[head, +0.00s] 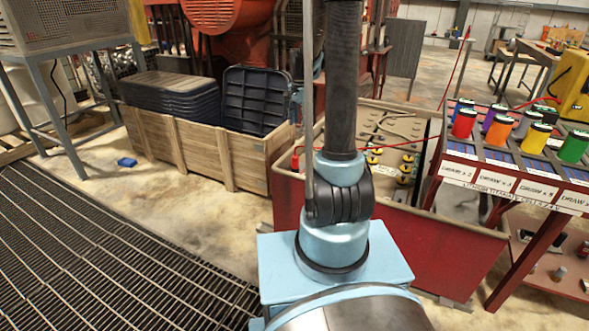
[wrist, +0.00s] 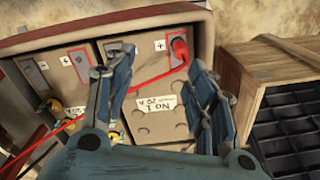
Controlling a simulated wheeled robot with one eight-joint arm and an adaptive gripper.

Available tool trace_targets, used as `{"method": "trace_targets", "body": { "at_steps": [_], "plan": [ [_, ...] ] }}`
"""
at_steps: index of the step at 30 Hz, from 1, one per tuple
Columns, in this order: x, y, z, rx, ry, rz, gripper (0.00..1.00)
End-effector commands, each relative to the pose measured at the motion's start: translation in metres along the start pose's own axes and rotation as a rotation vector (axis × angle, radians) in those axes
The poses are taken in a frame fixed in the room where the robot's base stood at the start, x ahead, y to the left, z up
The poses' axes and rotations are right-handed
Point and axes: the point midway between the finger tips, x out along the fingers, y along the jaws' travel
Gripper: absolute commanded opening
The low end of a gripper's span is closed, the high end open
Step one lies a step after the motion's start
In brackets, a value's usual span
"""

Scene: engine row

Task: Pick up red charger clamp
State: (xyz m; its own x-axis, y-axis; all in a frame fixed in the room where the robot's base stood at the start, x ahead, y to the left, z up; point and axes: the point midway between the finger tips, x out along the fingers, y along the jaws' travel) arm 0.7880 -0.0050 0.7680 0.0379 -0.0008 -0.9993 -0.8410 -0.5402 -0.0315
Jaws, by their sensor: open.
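The red charger clamp (wrist: 180,49) is at the upper middle of the wrist view, at a plus-marked square on a grey battery (wrist: 165,122) labelled "No 1". A red cable runs from it to the left. A small red piece, likely the same clamp (head: 295,161), shows in the head view just left of my arm. My gripper (wrist: 161,58) is open, with its two blue-grey fingers spread over the battery. The clamp is near the right finger's tip; whether they touch I cannot tell. My gripper is hidden in the head view.
The batteries stand in a red-sided bin (head: 430,240). A wooden crate (head: 200,150) with black trays stands left of it. A red stand (head: 520,190) with coloured canisters is on the right. A dark floor grating (head: 90,260) lies at the left.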

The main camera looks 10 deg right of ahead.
Motion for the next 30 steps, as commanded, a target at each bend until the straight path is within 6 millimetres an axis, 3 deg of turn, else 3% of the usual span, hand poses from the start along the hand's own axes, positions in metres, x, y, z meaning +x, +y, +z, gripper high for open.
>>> {"method": "trace_targets", "body": {
  "at_steps": [6,12,20,30],
  "plan": [
    [0.042,-0.041,-0.027,0.136,-0.010,0.018,0.50],
    [0.072,-0.061,-0.041,0.224,-0.016,0.031,0.50],
    [0.093,-0.068,-0.046,0.258,-0.018,0.035,0.50],
    [0.146,-0.067,-0.044,0.257,-0.017,0.035,0.50]
  ]
}}
